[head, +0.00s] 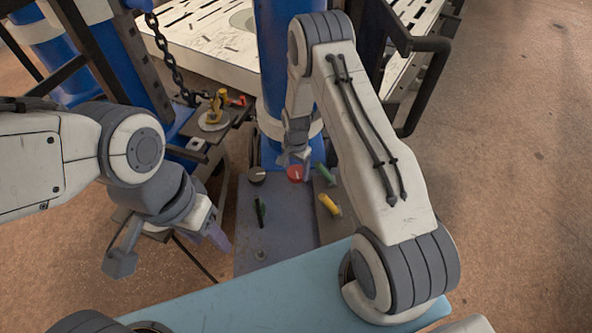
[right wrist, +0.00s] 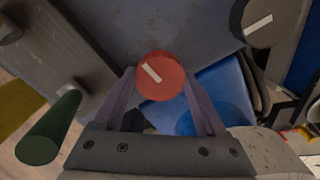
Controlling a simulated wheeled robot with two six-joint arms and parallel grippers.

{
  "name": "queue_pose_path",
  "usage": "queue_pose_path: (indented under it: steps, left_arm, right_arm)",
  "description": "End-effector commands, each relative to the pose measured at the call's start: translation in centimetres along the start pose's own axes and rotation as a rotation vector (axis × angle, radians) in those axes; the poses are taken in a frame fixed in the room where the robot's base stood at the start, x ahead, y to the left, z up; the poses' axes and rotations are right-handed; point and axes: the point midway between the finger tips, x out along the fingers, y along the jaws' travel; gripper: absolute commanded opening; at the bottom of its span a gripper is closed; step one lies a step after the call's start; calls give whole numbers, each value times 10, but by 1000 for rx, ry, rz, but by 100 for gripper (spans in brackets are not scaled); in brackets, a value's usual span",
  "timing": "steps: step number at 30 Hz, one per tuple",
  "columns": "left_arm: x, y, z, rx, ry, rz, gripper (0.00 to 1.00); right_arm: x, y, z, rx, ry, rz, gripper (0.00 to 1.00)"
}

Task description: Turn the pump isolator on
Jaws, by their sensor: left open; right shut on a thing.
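A round red knob (head: 295,173) with a white mark sits at the far end of the grey panel (head: 282,225). In the right wrist view the red knob (right wrist: 161,76) faces me, its white mark slanting from upper left to lower right. My right gripper (head: 292,162) is shut on the red knob, with a finger on each side of it in the wrist view (right wrist: 160,90). I cannot read any label that names the pump isolator. My left gripper (head: 170,250) is open and empty, left of the panel and away from the knobs.
A dark knob (head: 257,174) with a white mark (right wrist: 263,22) is beside the red one. A green handle (head: 325,174) and a yellow handle (head: 330,205) stand to the right; a dark green lever (head: 262,207) stands nearer. A blue column (head: 275,60) rises behind.

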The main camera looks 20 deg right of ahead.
Motion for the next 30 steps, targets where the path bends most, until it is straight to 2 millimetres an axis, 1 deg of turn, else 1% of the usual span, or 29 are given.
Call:
queue_pose_path:
  steps: [3,9,24,25,27,30]
  left_arm:
    - [1,0,0,0,0,0,50]
    - [2,0,0,0,0,0,50]
    - [2,0,0,0,0,0,50]
    - [2,0,0,0,0,0,50]
    - [2,0,0,0,0,0,50]
    - [2,0,0,0,0,0,50]
  right_arm:
    - [-1,-1,0,54,1,-1,18]
    - [-1,-1,0,108,1,-1,18]
    - [-1,-1,0,128,1,-2,18]
    - [-1,-1,0,129,1,-2,78]
    - [-1,-1,0,128,1,-2,100]
    - [-1,-1,0,127,1,-1,100]
